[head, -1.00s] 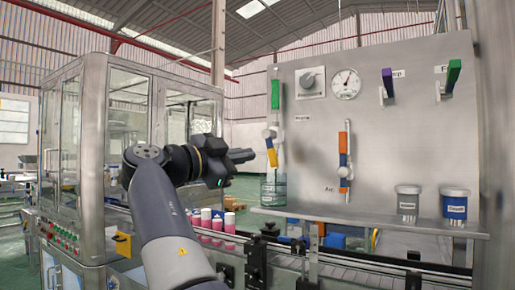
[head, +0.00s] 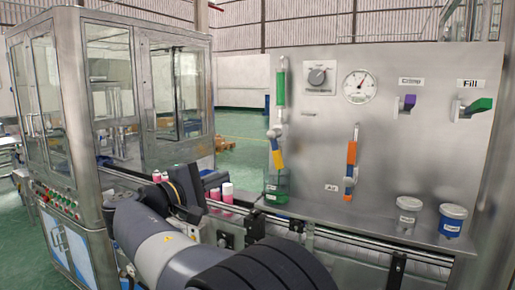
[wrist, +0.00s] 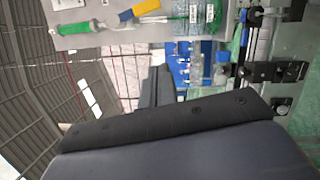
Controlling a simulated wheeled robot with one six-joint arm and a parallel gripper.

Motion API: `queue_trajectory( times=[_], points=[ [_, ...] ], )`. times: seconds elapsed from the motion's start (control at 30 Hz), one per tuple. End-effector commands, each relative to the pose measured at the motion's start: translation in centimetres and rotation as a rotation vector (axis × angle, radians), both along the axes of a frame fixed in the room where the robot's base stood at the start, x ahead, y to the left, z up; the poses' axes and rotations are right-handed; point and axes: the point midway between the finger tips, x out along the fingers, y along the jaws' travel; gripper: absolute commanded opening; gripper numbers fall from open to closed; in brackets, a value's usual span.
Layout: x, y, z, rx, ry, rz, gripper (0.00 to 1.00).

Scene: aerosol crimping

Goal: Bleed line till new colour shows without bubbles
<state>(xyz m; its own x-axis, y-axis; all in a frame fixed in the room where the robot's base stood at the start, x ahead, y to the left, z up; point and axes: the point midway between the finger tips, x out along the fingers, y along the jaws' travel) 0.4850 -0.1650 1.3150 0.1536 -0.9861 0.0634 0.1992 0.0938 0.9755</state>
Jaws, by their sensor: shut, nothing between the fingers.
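The bleed line on the steel panel has a clear tube with green contents (head: 281,88), also in the wrist view (wrist: 72,30). Below it is a valve with a yellow handle (head: 277,158), seen too in the wrist view (wrist: 139,9). A clear jar (head: 277,187) stands under the valve with some green at its bottom. I cannot make out bubbles. My gripper (head: 207,186) is left of the jar and apart from it, partly hidden behind my arm. In the wrist view its dark fingers (wrist: 157,87) are together and empty.
The panel also carries a knob (head: 318,77), a gauge (head: 358,86), the orange-handled Air valve (head: 351,157), purple Crimp lever (head: 408,102) and green Fill lever (head: 478,105). Two pots (head: 408,209) (head: 453,217) stand on the shelf's right. Pink-and-white cans (head: 227,192) stand near my gripper.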

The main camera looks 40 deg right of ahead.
Motion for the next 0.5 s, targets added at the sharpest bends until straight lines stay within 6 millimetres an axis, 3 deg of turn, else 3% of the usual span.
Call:
queue_trajectory(
  times=[0.27,0.5],
  points=[
    [0.1,-2.1,0.1,-0.007,0.047,-0.005,0.00],
    [0.8,-7.0,0.5,-0.006,0.046,-0.008,0.00]
  ],
)
